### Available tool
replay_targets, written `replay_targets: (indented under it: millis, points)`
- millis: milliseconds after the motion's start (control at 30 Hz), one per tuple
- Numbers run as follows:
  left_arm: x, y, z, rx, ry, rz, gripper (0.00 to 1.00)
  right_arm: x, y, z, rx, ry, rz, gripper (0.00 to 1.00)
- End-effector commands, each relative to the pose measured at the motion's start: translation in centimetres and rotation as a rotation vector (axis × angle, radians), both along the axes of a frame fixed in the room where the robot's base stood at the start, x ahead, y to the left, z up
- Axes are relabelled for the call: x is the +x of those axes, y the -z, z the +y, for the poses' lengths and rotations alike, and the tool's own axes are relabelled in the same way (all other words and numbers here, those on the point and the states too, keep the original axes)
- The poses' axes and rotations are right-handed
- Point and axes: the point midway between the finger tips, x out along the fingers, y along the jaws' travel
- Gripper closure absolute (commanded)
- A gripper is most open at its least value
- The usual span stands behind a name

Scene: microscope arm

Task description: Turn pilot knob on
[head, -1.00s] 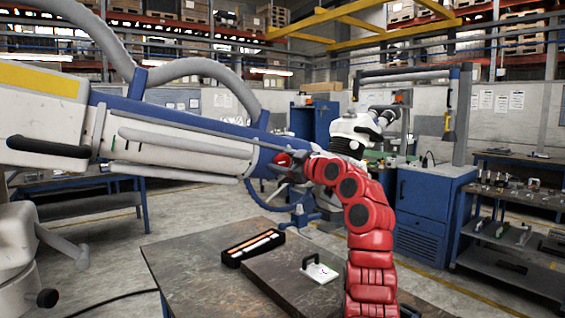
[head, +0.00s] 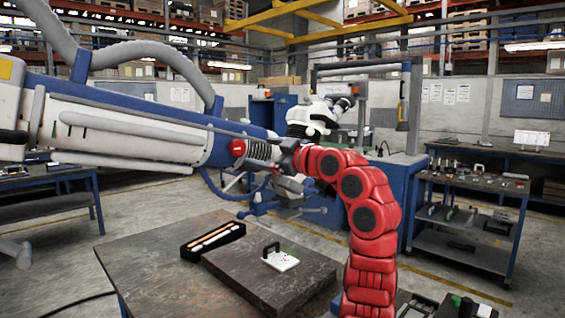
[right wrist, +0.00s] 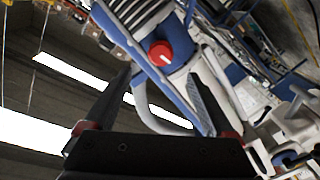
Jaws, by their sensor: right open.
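The pilot knob is a round red knob (head: 237,147) on the blue and white microscope arm (head: 150,140), at the ribbed end of its blue body. In the right wrist view the red knob (right wrist: 160,53) lies just beyond the fingertips, roughly in line with the gap between them. My right gripper (head: 284,157), on the red arm, is right of the knob and apart from it. In the right wrist view its two dark fingers (right wrist: 160,76) are spread with nothing held between them. The red arm partly hides the gripper in the head view. My left gripper is not in view.
Below is a dark worktable (head: 150,265) with a black tray of orange and white rods (head: 213,240) and a small white plate with a black handle (head: 280,258). A white microscope head (head: 310,118) and blue cabinet stand behind. A shelf cart (head: 465,235) is at right.

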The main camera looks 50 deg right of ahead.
Motion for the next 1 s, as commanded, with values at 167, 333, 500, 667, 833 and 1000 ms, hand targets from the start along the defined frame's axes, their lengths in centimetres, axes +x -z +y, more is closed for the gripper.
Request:
replay_targets:
  millis: [167, 333, 500, 667, 833, 1000]
  points:
    - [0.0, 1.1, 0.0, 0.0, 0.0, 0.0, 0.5, -4.0, 0.3, 0.3, -0.004, 0.005, 0.002, 0.11]
    - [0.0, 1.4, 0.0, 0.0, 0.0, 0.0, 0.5, -6.0, 0.1, 0.6, 0.0, 0.001, 0.0, 0.11]
    - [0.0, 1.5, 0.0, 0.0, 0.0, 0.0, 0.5, -6.6, 0.0, 0.8, 0.0, 0.0, 0.001, 0.11]
    - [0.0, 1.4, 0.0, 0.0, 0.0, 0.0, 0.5, -6.6, 0.0, 0.8, 0.0, -0.001, 0.002, 0.11]
    - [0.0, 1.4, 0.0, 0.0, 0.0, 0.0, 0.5, -6.5, 0.0, 0.8, 0.0, -0.001, 0.002, 0.11]
    - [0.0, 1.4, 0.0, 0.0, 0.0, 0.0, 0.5, -6.5, 0.0, 0.8, 0.0, -0.001, 0.002, 0.11]
